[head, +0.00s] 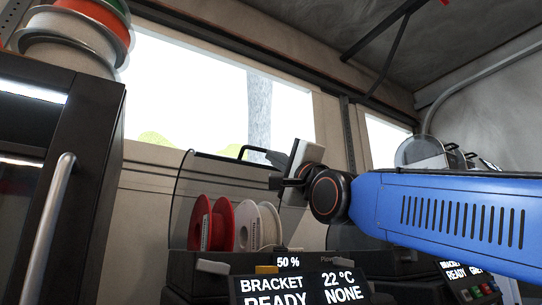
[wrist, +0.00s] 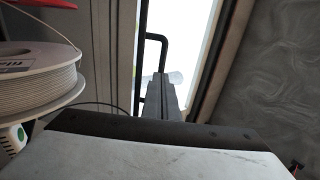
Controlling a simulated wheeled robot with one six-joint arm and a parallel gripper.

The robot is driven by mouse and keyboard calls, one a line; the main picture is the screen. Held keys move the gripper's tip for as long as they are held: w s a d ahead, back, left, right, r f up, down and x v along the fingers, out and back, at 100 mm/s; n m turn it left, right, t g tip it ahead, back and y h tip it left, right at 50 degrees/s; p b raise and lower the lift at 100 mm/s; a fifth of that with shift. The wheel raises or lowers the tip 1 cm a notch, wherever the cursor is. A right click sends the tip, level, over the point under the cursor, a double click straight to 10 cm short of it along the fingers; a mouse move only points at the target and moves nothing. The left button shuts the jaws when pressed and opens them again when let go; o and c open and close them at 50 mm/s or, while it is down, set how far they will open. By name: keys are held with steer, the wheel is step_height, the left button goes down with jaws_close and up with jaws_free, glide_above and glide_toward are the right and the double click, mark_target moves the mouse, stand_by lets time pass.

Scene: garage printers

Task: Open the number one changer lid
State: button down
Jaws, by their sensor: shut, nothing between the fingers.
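A changer (head: 203,262) with a red spool (head: 222,226) and a white spool (head: 248,226) stands in the middle of the head view. Its clear, dark-edged lid (head: 183,195) stands raised above and behind the spools. The lid's black handle (head: 257,150) is at its top edge, and a black handle also shows in the wrist view (wrist: 153,38). My gripper (head: 273,182) is shut and empty, just below and right of the handle in the head view. It also shows in the wrist view (wrist: 163,92). I cannot tell whether it touches the lid. No number is readable on the changer.
A display (head: 298,286) reads BRACKET, READY, 22 °C, NONE below the changer. A dark cabinet (head: 95,190) with a metal handle and stacked spools on top stands at left. Another changer's lid (head: 424,150) shows at right, behind my arm. A large spool (wrist: 40,80) is close in the wrist view.

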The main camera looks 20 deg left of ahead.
steer(key=shift+x, duration=1.2)
steer(key=shift+a+r, duration=0.1)
steer(key=shift+r, duration=0.05)
